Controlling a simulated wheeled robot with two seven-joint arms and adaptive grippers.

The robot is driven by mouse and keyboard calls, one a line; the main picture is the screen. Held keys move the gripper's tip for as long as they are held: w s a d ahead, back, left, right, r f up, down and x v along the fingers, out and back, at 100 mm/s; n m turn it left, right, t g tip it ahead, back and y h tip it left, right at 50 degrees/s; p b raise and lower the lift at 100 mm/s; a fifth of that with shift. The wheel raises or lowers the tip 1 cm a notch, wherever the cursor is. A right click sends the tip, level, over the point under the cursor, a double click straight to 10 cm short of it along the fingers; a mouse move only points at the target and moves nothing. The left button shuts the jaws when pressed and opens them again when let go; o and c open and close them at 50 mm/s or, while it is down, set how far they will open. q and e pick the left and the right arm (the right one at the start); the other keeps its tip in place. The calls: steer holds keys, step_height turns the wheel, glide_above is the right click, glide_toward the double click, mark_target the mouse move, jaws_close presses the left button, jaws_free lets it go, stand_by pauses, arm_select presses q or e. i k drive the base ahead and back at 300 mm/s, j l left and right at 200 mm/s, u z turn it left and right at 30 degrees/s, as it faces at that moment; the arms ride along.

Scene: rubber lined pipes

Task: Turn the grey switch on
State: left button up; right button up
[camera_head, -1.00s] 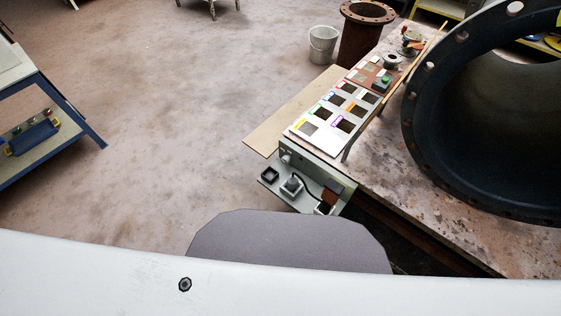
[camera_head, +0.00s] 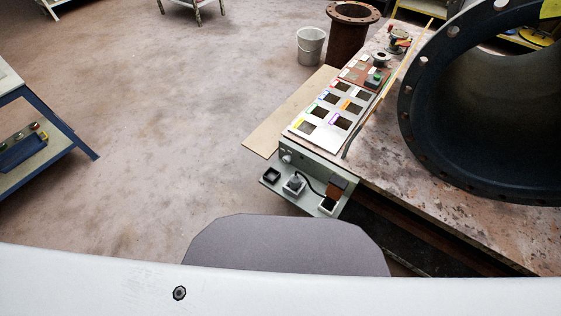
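A small grey block (camera_head: 294,184), perhaps the grey switch, sits on the pale grey-green shelf (camera_head: 309,199) below the front end of the workbench. A black cable runs beside it toward a brown-and-white block (camera_head: 333,197). A dark square piece (camera_head: 271,174) sits to its left. A small grey knob (camera_head: 287,158) is on the upright face above. I cannot tell for sure which part is the grey switch, nor whether it is on or off. Neither gripper is in view.
The workbench (camera_head: 440,185) carries a panel with coloured square frames (camera_head: 313,134), a green-button box (camera_head: 376,79) and a large dark flanged pipe (camera_head: 412,130). A white bucket (camera_head: 311,46) and rusty pipe (camera_head: 348,45) stand behind. A blue-framed table (camera_head: 60,120) is left. Open floor lies between.

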mark_target(286, 159)
steer(key=k+j+u, duration=0.1)
steer(key=j+u, duration=0.15)
steer(key=j+z, duration=0.35)
steer(key=z, duration=0.25)
steer(key=k+j+z, duration=0.1)
steer(key=z, duration=0.3)
steer(key=k+z, duration=0.15)
steer(key=z, duration=0.25)
steer(key=k+j+z, duration=0.1)
steer(key=z, duration=0.25)
